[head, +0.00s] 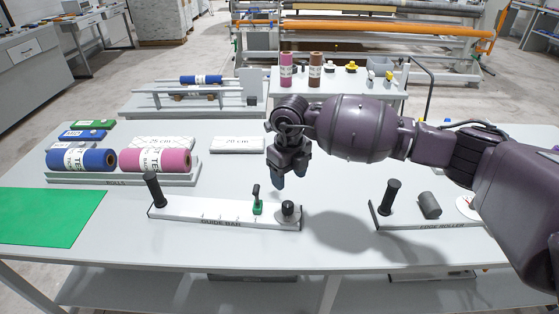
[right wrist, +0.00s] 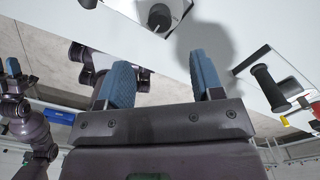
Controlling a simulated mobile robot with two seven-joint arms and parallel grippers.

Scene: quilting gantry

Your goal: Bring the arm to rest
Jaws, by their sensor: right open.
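My right arm reaches in from the right in the head view. Its gripper (head: 290,176) hangs pointing down above the table, behind the right end of the guide bar (head: 225,213). The blue fingers are open with nothing between them; the right wrist view shows them spread apart too (right wrist: 163,78). The guide bar lies on the table with a black post, a green clamp (head: 257,200) and a black knob (head: 288,208). What seems to be my left gripper (right wrist: 12,68) shows small at the left of the right wrist view; its jaws are unclear.
The edge roller plate (head: 383,214) with black handle (head: 390,197) and grey cylinder (head: 429,205) lies right on the table (head: 340,262). Blue and pink rolls (head: 155,159), white blocks (head: 237,145) and a green mat (head: 48,217) lie left. A rear stand (head: 365,97) holds small items.

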